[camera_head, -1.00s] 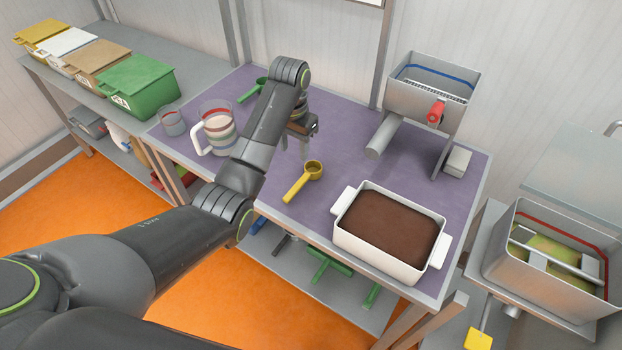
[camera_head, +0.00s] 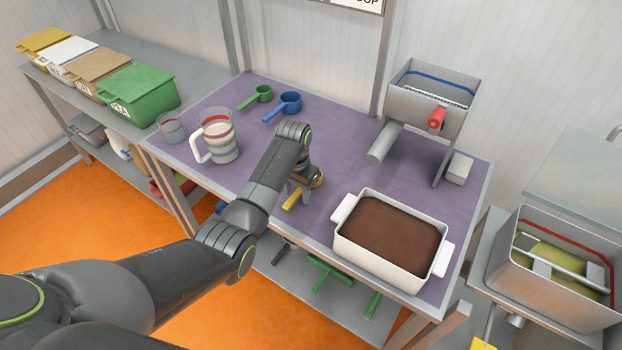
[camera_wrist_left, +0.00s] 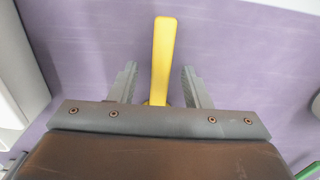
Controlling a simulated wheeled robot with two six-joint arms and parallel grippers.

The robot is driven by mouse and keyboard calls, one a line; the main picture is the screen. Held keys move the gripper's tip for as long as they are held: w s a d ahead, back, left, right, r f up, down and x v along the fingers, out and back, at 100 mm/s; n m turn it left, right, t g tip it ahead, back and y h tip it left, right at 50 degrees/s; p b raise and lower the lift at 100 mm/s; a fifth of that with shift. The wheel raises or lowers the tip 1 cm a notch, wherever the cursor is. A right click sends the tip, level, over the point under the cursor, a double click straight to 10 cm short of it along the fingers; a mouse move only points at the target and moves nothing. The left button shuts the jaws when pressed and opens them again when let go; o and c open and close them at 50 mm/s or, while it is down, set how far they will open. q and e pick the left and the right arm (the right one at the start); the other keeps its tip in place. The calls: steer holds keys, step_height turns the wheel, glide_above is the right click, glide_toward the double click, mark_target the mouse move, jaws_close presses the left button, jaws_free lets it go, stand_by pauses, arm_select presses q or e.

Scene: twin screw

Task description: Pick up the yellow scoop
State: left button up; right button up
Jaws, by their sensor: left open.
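The yellow scoop (camera_head: 292,201) lies on the purple table top (camera_head: 352,160) left of the white tub. In the head view my left gripper (camera_head: 302,188) is over it and hides most of its middle; part of the handle and an edge of the cup show. In the left wrist view the scoop's yellow handle (camera_wrist_left: 162,60) runs between the two open fingers of my left gripper (camera_wrist_left: 157,85), with a gap on each side. The cup end is hidden behind the gripper body there. My right gripper is not in view.
A white tub of brown powder (camera_head: 391,236) stands close on the right. A blue scoop (camera_head: 289,103) and a green scoop (camera_head: 262,94) lie at the back. A striped measuring jug (camera_head: 218,140) stands left. A metal hopper machine (camera_head: 430,95) stands at the back right.

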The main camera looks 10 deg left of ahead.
mark_target(297, 193)
arm_select(q)
steer(key=shift+f, duration=0.5)
steer(key=shift+c, duration=0.2)
jaws_close()
steer(key=shift+r, duration=0.1)
step_height(297, 193, up, 10)
steer(key=shift+b, duration=0.45)
